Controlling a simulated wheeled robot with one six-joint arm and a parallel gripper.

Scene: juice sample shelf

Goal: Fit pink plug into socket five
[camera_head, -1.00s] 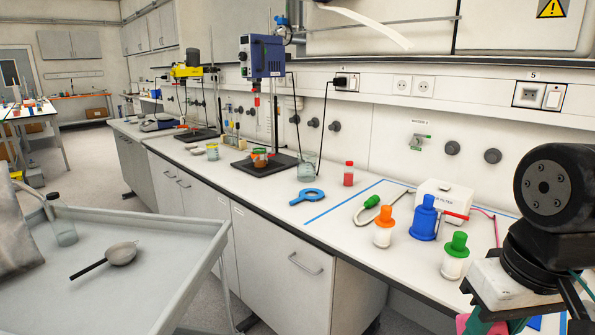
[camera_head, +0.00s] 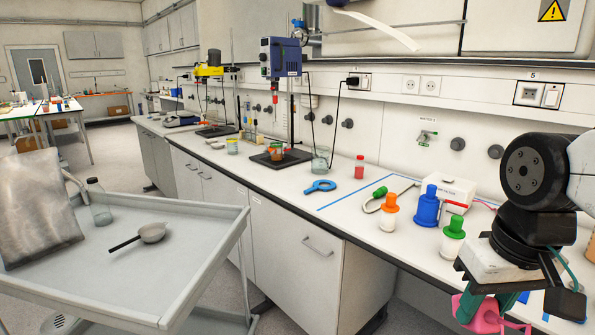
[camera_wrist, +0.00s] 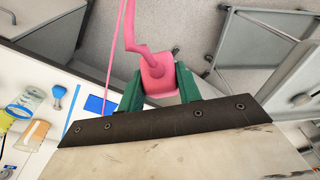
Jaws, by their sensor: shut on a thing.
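The pink plug (camera_head: 472,308) shows at the bottom right of the head view, below my wrist. In the wrist view the pink plug (camera_wrist: 157,72) sits between the two green fingers of my gripper (camera_wrist: 158,86), which is shut on it. A pink cord runs from the plug toward the top of that view. Socket five (camera_head: 528,94) is a dark-framed outlet under the label 5 on the wall rail, beside a white switch.
On the bench (camera_head: 290,180) stand an orange-capped jar (camera_head: 388,217), a blue bottle (camera_head: 427,210), a green-capped jar (camera_head: 452,240) and a white box (camera_head: 455,190). A grey cart (camera_head: 190,255) with a strainer (camera_head: 152,232) stands at left. Another wall outlet (camera_head: 411,85) is farther left.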

